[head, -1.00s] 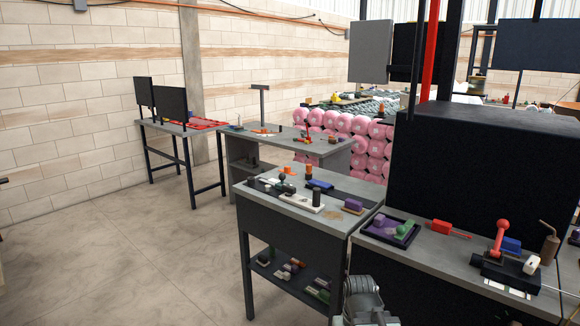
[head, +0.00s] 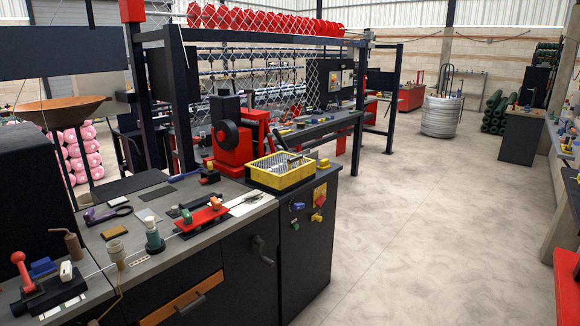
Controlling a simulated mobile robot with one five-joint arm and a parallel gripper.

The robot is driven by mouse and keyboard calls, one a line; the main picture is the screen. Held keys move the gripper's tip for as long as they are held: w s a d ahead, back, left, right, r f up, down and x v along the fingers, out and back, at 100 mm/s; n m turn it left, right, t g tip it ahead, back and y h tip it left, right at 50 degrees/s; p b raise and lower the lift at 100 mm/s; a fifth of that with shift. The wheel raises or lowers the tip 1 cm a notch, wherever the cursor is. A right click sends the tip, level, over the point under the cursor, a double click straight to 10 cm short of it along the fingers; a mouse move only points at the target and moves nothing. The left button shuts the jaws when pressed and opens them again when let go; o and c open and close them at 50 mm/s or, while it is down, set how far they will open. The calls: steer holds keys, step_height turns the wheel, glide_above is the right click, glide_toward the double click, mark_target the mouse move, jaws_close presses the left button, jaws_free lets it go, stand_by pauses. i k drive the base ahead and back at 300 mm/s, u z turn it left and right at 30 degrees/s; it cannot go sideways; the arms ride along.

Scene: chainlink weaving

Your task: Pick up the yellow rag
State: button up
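I cannot make out a yellow rag for certain. A small yellow item (head: 323,164) lies on the cabinet top just right of the yellow basket (head: 281,178); it is too small to tell whether it is cloth. The yellow basket holds grey and dark pieces that I cannot name. My gripper is not in view.
The near workbench (head: 148,262) carries a purple-handled tool (head: 105,215), a green bottle (head: 154,236), a red tray (head: 203,219) and a red-knobbed lever (head: 24,270). A red machine (head: 232,143) stands behind the basket. The floor (head: 410,235) at right is clear.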

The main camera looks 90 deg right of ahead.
mark_target(324, 164)
steer(key=z, duration=3.15)
